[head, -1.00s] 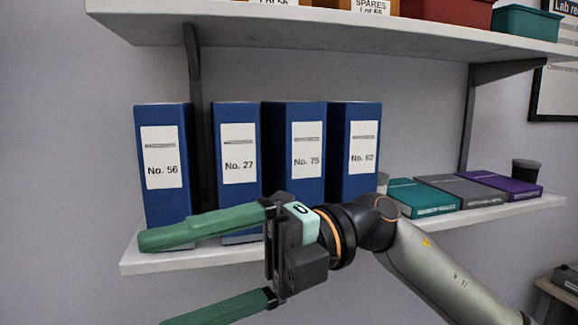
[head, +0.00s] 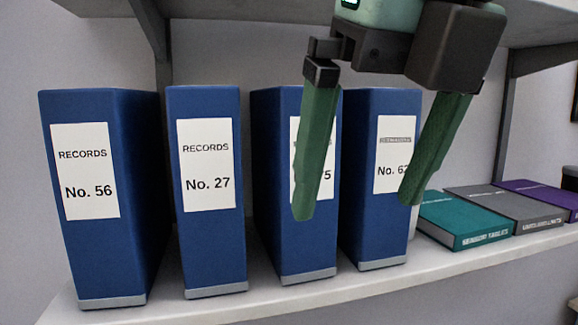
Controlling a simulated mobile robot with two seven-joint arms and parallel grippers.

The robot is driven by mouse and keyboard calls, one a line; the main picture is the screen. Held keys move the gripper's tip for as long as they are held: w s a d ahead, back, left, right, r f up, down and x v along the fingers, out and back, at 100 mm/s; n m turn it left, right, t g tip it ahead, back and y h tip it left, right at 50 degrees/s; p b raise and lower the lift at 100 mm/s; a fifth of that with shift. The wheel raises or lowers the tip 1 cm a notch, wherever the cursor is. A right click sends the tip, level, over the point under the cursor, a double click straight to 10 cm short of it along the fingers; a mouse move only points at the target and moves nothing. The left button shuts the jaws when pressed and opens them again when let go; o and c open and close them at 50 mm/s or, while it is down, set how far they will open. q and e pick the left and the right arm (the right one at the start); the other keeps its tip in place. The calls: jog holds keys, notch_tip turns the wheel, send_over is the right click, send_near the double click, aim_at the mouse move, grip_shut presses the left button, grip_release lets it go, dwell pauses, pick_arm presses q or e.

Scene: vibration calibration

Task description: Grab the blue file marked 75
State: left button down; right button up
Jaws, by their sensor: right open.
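The blue file marked 75 (head: 270,150) stands upright on the shelf, third from the left. Its white label is partly hidden behind a green finger, so only the "5" shows. My right gripper (head: 357,205) hangs down from above with its two green fingers wide open. One fingertip is in front of file 75 and the other is in front of the right edge of the file marked 62 (head: 366,240). Nothing is between the fingers that I can see held; contact with the files cannot be told. My left gripper does not show.
Blue files No. 56 (head: 85,250) and No. 27 (head: 212,245) stand to the left, with narrow gaps between files. A teal book (head: 465,220), a grey book (head: 515,208) and a purple book (head: 540,190) lie to the right on the shelf (head: 330,290). An upper shelf (head: 270,10) hangs above.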

aim_at(287, 172)
jog(key=w, duration=0.2)
jog(key=w+a+p, duration=0.2)
jog(key=w, duration=0.1)
jog(key=shift+w+a+r, duration=0.1)
jog(key=shift+w, duration=0.2)
jog(key=w+a+f+p, duration=0.1)
jog(key=w+a+p, duration=0.1)
jog(key=w, duration=0.3)
jog(key=shift+w+f, duration=0.15)
jog(key=shift+w, duration=0.15)
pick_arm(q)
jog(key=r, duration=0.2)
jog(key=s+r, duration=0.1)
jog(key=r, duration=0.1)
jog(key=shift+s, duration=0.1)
pick_arm(e)
grip_shut()
